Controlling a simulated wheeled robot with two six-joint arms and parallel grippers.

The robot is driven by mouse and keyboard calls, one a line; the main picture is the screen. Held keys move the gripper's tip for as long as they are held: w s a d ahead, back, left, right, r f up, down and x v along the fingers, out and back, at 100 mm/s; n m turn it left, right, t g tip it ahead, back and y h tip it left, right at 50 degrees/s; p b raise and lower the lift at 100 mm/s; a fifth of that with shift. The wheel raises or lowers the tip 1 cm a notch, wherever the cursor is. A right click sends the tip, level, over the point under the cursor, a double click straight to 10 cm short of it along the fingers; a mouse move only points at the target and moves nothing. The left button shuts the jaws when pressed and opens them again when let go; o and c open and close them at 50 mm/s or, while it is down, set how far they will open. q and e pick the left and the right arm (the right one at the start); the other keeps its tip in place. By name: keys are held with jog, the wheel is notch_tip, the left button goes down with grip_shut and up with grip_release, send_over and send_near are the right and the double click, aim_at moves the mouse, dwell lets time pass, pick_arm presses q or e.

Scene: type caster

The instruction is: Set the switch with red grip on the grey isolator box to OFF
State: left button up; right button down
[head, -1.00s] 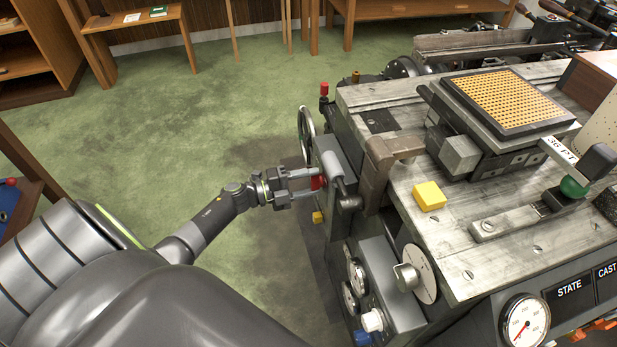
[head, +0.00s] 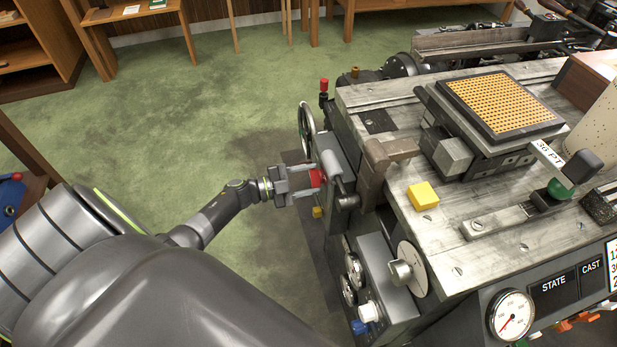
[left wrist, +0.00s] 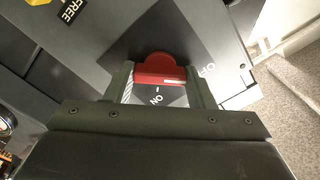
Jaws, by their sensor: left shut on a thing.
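The grey isolator box (head: 335,158) is on the left side of the machine. Its red grip (head: 317,177) shows at the fingertips of my left gripper (head: 309,181). In the left wrist view the red grip (left wrist: 158,66) sits between the two fingers, which are shut on it. A short white mark on the grip points right in that view. A plate below the grip reads I and ON, upside down. The fingers hide part of the dial. My right gripper is not in view.
A brown bracket (head: 377,165) and a dark lever handle (head: 345,190) stand close right of the grip. A handwheel (head: 306,130) is behind it. A yellow block (head: 423,196) lies on the machine top. Green floor left of the machine is clear.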

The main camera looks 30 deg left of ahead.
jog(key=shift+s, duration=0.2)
pick_arm(q)
jog(key=o, duration=1)
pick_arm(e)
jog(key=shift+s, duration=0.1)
pick_arm(q)
jog(key=shift+s+a, duration=0.1)
jog(key=b+v, duration=0.2)
jog(key=v, duration=1.5)
jog(key=shift+a, duration=0.15)
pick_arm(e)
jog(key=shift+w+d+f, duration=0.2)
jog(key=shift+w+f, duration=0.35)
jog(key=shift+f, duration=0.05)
